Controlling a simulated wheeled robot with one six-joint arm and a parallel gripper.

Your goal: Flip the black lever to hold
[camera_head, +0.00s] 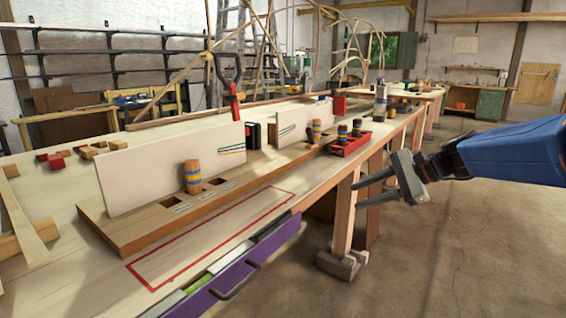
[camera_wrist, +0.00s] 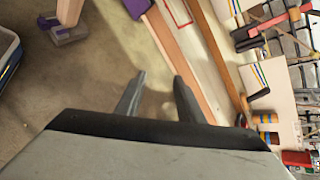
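My gripper (camera_head: 359,195) is open and empty, its two fingers pointing left over the floor beside the bench. In the wrist view, the open fingers (camera_wrist: 160,76) have floor and the bench edge beyond them. I cannot make out for sure which part is the black lever. A black upright piece (camera_head: 253,135) stands behind the gap between two pale panels, far left of my gripper. A wooden peg with blue bands (camera_head: 192,177) stands upright on a slotted wooden base (camera_head: 135,232); the labels beside the slots are too small to read.
The long workbench (camera_head: 245,245) bears a red outlined rectangle. A purple drawer (camera_head: 262,252) stands out along its front edge. A red tray (camera_head: 350,145) holds dark-topped pegs. A red clamp (camera_head: 234,103) rises behind the panels. The floor (camera_head: 460,250) right of the bench is clear.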

